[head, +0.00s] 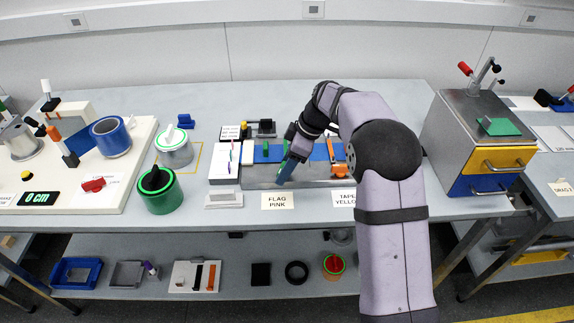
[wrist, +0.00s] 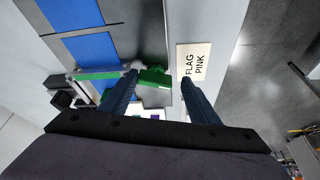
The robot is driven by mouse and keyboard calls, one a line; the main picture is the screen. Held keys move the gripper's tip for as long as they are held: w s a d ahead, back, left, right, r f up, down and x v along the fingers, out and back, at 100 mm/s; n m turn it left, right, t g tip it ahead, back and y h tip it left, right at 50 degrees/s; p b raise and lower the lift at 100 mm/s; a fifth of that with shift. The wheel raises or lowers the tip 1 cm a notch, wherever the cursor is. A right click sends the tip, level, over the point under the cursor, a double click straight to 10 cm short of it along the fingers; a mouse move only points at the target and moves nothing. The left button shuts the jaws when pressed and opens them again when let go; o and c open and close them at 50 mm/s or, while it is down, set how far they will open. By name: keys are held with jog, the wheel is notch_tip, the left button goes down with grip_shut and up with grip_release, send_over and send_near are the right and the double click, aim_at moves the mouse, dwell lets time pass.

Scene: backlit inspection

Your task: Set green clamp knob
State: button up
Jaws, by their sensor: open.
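The green clamp knob (wrist: 156,77) shows in the wrist view at the end of a green bar (wrist: 97,75), at the edge of the grey fixture with blue panels (wrist: 92,50). My gripper (wrist: 160,80) is open, with blue fingers. The knob lies between the fingertips in this view, close to the left finger; I cannot tell whether they touch. In the head view my gripper (head: 285,178) points down at the front edge of the fixture (head: 262,178).
A FLAG PINK label (head: 278,201) lies in front of the fixture. An orange clamp part (head: 337,152) is to its right, beside my arm. A white block with pins (head: 224,165) and a green-rimmed can (head: 159,191) stand left. A drawer cabinet (head: 457,140) is at right.

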aim_at(282, 166)
jog(key=shift+w+d+r+p, duration=0.15)
jog(key=shift+w+r+p, duration=0.2)
jog(key=shift+r, duration=0.4)
jog(key=shift+w+d+r+p, duration=0.1)
jog(key=shift+w+r+p, duration=0.1)
jog(key=shift+r+p, duration=0.35)
jog(key=shift+s+d+r, duration=0.35)
jog(key=shift+r, duration=0.2)
jog(key=shift+s+d+r, duration=0.3)
jog(key=shift+r, duration=0.25)
jog(key=shift+p+v, duration=1.1)
jog(key=shift+v, duration=0.3)
jog(key=shift+s, duration=0.15)
jog(key=b+v, duration=0.1)
jog(key=v, duration=0.6)
jog(key=shift+r, duration=0.15)
